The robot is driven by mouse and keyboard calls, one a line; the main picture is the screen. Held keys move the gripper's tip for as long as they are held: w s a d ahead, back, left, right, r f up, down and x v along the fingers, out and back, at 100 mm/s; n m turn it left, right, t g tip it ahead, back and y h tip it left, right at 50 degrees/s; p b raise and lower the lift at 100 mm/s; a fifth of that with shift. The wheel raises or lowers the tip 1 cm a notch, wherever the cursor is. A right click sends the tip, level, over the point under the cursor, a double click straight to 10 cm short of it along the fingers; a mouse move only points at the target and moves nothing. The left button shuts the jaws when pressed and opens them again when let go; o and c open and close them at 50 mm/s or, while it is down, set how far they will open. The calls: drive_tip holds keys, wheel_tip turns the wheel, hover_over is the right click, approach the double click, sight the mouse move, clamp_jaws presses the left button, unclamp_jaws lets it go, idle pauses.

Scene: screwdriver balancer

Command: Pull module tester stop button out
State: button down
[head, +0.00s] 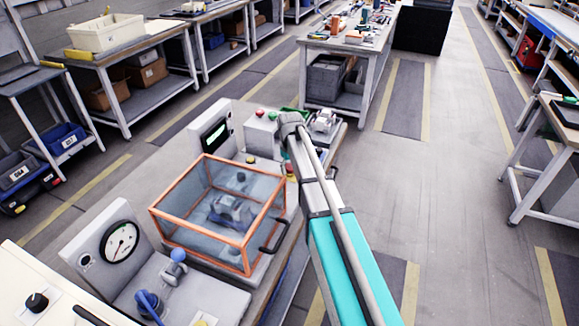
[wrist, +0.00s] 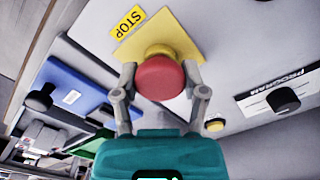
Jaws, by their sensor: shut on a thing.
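The stop button (wrist: 160,78) is a red mushroom head on a yellow collar and yellow plate in the wrist view. A yellow label reading STOP (wrist: 128,21) sits at the plate's upper left. My gripper (wrist: 159,88) has one grey finger on each side of the red head and is shut on it. Its teal body covers the lower middle of the wrist view. In the head view my arm hides the gripper. A small red and yellow part (head: 290,169) shows beside the arm there, but I cannot tell surely that it is the same button.
A black PROGRAM knob (wrist: 283,99) and a small yellow button (wrist: 214,125) are right of the stop button. A blue panel (wrist: 72,93) with a black knob lies left. In the head view, an orange-framed clear box (head: 222,212) stands beside my arm.

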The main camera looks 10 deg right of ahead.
drive_tip(key=shift+w+r+p, duration=0.15)
drive_tip(key=shift+r+p, duration=0.15)
idle(0.5)
drive_tip(key=shift+c, duration=0.4)
unclamp_jaws()
drive_tip(key=shift+r, duration=0.1)
drive_tip(key=shift+r+p, duration=0.25)
drive_tip(key=shift+p, duration=0.05)
idle(0.4)
drive_tip(key=shift+r+p, duration=2.95)
drive_tip(key=shift+p, duration=0.05)
drive_tip(key=shift+r, duration=0.15)
